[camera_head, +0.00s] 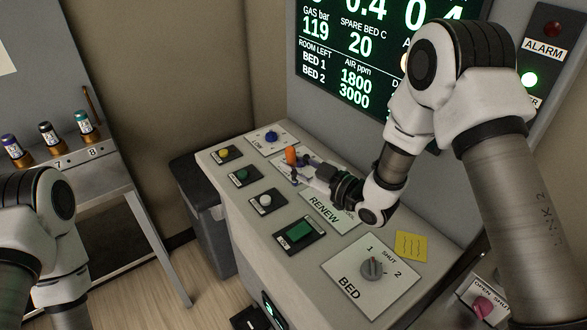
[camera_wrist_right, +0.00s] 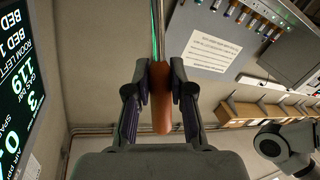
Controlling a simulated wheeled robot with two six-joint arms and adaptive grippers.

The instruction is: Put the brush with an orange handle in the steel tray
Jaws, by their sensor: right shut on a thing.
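My right gripper (camera_head: 302,166) is over the far part of the control desk. In the right wrist view my right gripper (camera_wrist_right: 160,85) has its two dark fingers closed on an orange handle, the brush (camera_wrist_right: 161,105). A thin metallic shaft runs on from the handle toward the top of that view. The bristles are not clear to see. In the head view the orange handle end of the brush (camera_head: 291,155) shows just beyond the fingers. My left arm comes in at the lower left, but its gripper is out of view. I cannot make out a steel tray for certain.
The control desk (camera_head: 328,238) holds several buttons, a BED knob (camera_head: 372,268) and a yellow note (camera_head: 411,246). A display screen (camera_head: 352,60) stands behind it. At the left a metal bench (camera_head: 85,175) carries vials in holders. A dark bin (camera_head: 205,205) stands between.

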